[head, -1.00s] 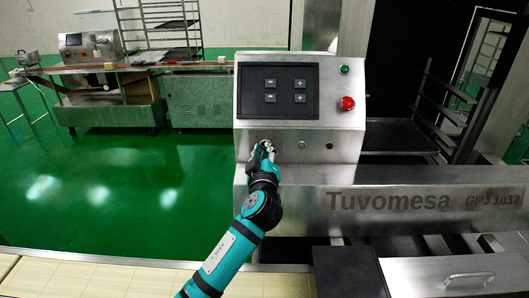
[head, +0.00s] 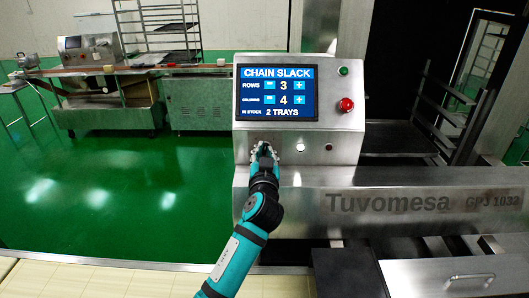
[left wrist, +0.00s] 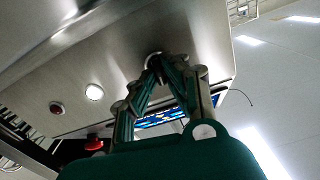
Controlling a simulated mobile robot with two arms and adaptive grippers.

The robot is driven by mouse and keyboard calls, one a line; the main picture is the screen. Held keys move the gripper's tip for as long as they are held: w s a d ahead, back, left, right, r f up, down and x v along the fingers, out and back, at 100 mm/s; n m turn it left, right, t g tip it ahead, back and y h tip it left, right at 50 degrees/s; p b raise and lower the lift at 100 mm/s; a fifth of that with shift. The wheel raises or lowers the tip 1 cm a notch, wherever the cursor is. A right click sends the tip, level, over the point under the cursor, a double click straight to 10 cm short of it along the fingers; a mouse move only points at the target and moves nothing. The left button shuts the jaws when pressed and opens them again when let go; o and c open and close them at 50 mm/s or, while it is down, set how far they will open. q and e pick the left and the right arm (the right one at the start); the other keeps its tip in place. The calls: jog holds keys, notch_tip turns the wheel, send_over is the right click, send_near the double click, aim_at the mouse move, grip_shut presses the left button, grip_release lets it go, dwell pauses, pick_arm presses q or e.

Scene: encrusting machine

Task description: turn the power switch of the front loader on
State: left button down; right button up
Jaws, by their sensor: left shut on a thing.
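The front loader (head: 245,178) is a steel machine with a sloped control panel. Its screen (head: 277,93) is lit blue, reading "CHAIN SLACK", rows 3, columns 4, 2 trays in stock. My left gripper (head: 262,149) is at the lower left of the panel, shut on the power switch. In the left wrist view the fingers meet around the switch (left wrist: 153,60), a small round knob mostly hidden by them. A white lamp (head: 300,147) right of the switch glows; it also shows in the left wrist view (left wrist: 94,92). My right gripper is not in view.
A red emergency button (head: 346,105) and a green button (head: 343,71) sit right of the screen. A small dark red button (head: 328,147) is right of the lamp. Other machines (head: 100,90) stand far back left. Green floor (head: 130,190) is free at left.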

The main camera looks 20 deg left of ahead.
pick_arm(q)
jog(key=m+p, duration=0.1)
jog(key=m, duration=0.3)
jog(key=shift+m, duration=0.3)
jog(key=shift+d+m+p, duration=0.1)
jog(key=shift+m+p, duration=0.5)
jog(key=shift+m, duration=0.9)
jog(key=c, duration=1.4)
grip_release()
jog(key=v, duration=1.2)
